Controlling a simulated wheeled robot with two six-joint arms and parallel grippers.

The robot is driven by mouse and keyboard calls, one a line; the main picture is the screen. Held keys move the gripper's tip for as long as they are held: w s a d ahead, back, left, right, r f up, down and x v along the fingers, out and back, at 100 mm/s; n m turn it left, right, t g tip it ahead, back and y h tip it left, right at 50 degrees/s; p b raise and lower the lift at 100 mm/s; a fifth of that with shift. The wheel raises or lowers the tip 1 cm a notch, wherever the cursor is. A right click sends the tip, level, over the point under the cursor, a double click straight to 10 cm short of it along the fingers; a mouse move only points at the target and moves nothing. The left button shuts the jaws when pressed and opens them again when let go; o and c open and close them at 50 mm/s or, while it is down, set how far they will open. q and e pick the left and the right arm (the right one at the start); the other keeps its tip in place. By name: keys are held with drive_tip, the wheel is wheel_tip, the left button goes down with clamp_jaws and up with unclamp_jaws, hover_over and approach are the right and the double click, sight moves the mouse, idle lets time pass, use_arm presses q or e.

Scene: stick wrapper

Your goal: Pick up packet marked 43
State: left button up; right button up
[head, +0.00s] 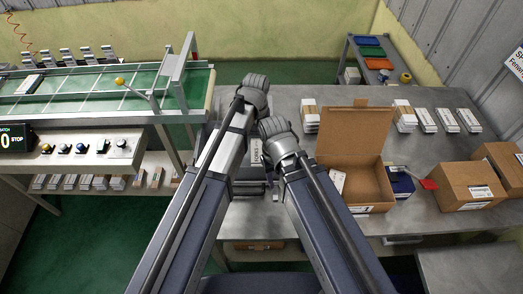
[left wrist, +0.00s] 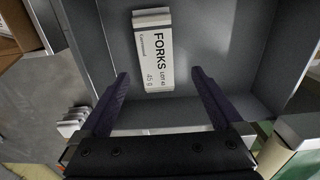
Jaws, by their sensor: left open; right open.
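A white packet (left wrist: 153,50) printed "FORKS" lies in a dark grey bin (left wrist: 220,30) in the left wrist view. Its small lot number looks like 43, but the print is too small to be sure. A pale printed sliver, perhaps the same packet (head: 256,152), shows between my arms in the head view. My left gripper (left wrist: 160,73) is open, its two fingers spread on either side of the packet's lower end, with nothing between them held. In the head view my left gripper (head: 255,88) is seen from behind. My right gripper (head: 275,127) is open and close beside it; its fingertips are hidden.
An open cardboard box (head: 371,190) stands right of my arms, with a closed carton (head: 467,185) further right. Several white packets (head: 448,121) lie in a row at the back right. A green conveyor (head: 95,90) with a metal frame is at the left.

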sight(259, 152)
use_arm(q)
drive_tip(key=shift+w+d, duration=0.15)
drive_tip(key=shift+w, duration=0.05)
drive_tip(key=shift+s, duration=0.1)
drive_tip(key=shift+s+f, duration=0.15)
drive_tip(key=shift+f, duration=0.05)
wheel_tip(259, 152, down, 2)
drive_tip(key=b, duration=0.2)
drive_tip(key=shift+f+b, duration=0.15)
drive_tip(key=shift+b, duration=0.2)
use_arm(e)
wheel_tip(259, 152, down, 3)
drive_tip(key=shift+r, duration=0.15)
use_arm(q)
wheel_tip(259, 152, down, 5)
drive_tip(key=b, duration=0.5)
drive_tip(key=shift+d+f, duration=0.1)
drive_tip(key=shift+d, duration=0.05)
use_arm(e)
wheel_tip(259, 152, down, 5)
drive_tip(key=shift+f, duration=0.15)
use_arm(q)
drive_tip(key=c, duration=1.3)
